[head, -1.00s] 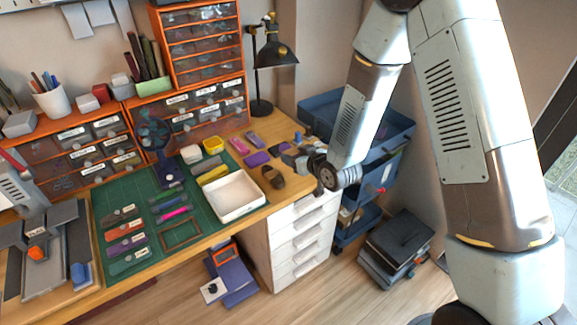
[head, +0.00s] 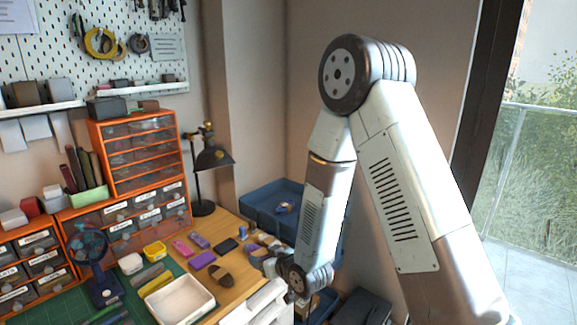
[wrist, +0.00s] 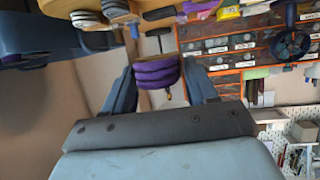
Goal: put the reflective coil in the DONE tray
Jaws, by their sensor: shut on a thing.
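In the wrist view a purple coil (wrist: 157,73) of several stacked loops sits between the two dark fingers of my gripper (wrist: 160,78), which is shut on it. I see no mark that tells whether this is the reflective coil. In the head view my gripper (head: 262,261) is low over the right end of the desk, and what it holds is not clear there. A white tray (head: 207,305) lies on the desk, and a blue tray (head: 257,220) stands beyond the desk's right end. I can read no DONE label on either.
A brown coil (head: 222,276) and a flat purple item (head: 204,260) lie on the desk near my gripper. A black lamp (head: 210,160) stands behind them. Orange drawer units (head: 140,155) line the back. A small fan (head: 92,255) stands at left.

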